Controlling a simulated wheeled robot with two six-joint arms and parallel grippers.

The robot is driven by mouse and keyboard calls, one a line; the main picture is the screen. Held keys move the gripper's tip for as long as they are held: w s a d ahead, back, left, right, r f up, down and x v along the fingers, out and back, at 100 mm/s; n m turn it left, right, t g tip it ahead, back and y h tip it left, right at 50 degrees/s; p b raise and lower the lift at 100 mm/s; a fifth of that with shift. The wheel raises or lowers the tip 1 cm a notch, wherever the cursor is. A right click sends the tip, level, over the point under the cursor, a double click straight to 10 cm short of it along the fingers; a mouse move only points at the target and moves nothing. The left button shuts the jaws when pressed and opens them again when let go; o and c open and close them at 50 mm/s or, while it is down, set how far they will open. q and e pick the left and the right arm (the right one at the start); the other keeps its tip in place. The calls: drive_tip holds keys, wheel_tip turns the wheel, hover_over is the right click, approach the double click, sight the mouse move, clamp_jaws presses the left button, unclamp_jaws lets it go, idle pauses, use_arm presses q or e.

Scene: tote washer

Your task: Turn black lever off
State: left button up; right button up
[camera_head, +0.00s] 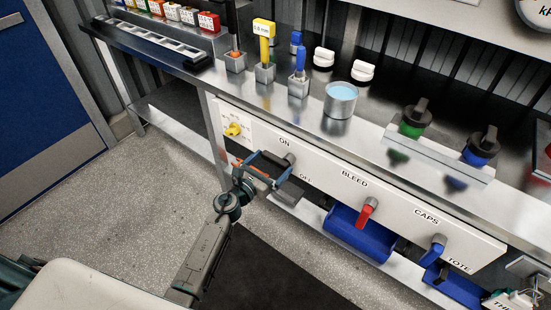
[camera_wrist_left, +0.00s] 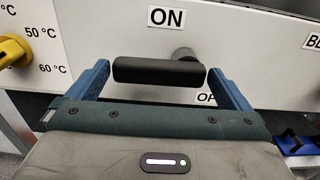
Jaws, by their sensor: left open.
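The black lever (camera_wrist_left: 145,71) is on the white front panel, lying about level and pointing left from its grey hub (camera_wrist_left: 184,54) in the left wrist view. The ON label (camera_wrist_left: 167,17) is above it and the OFF label (camera_wrist_left: 206,98) is at its lower right, partly hidden by a finger. In the head view the hub (camera_head: 289,158) shows, with the lever largely hidden by my gripper. My left gripper (camera_head: 270,166) is open, its blue fingers at the two ends of the lever, with no clear grip on it. My right gripper is not in view.
A yellow knob (camera_head: 233,130) is left of the lever. A red BLEED lever (camera_head: 366,213) and a blue CAPS lever (camera_head: 433,253) are to the right. The steel counter (camera_head: 300,118) above carries a cup (camera_head: 341,99) and tools. Open floor lies in front.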

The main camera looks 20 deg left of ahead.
use_arm(q)
drive_tip(key=shift+x, duration=1.35)
drive_tip(key=c, duration=1)
drive_tip(key=shift+c, duration=0.2)
